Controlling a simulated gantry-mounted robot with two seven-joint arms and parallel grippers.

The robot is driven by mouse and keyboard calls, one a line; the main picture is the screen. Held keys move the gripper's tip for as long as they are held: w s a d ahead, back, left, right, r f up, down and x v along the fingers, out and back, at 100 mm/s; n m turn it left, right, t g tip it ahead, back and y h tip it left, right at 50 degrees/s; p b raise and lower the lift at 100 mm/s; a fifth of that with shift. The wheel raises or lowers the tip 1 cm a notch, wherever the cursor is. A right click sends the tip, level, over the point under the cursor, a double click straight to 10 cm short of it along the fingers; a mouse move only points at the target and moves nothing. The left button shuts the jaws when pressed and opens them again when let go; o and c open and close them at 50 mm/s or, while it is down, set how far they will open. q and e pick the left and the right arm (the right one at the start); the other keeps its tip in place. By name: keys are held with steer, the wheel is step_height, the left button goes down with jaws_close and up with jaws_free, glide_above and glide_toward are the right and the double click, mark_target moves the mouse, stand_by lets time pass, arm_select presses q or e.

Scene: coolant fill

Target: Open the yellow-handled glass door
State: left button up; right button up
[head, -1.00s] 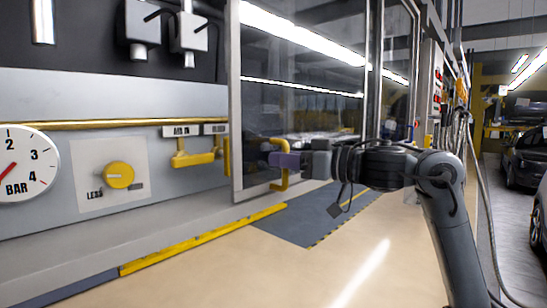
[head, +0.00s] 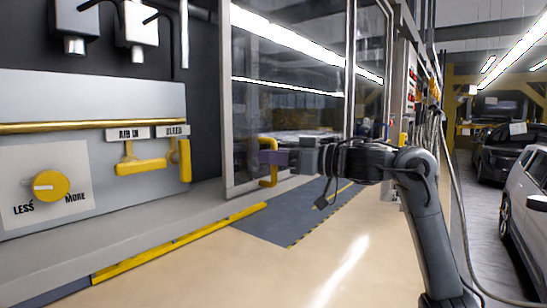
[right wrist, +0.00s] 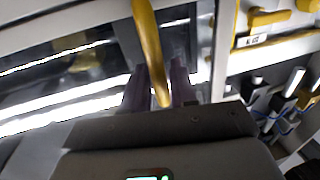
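The glass door (head: 290,95) has a pale metal frame and stands in the middle of the head view. Its yellow handle (head: 273,177) is an upright bar near the door's left edge. My right gripper (head: 268,158) is at the handle. In the right wrist view the yellow handle (right wrist: 147,40) runs between my two purple fingers (right wrist: 158,85), which look closed around it. A dark strip shows between the door's left edge and the grey panel. My left gripper is out of view.
At left, the grey panel (head: 90,90) carries a yellow knob (head: 50,186) and yellow levers (head: 142,166). A yellow floor strip (head: 180,242) runs along its base. Open floor (head: 340,250) lies in front of the door. A hose (head: 452,200) hangs at right, with cars beyond.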

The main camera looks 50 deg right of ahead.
steer(key=shift+o, duration=0.6)
steer(key=b+v, duration=0.3)
steer(key=v, duration=0.7)
steer(key=shift+s+b, duration=0.4)
steer(key=shift+d, duration=0.1)
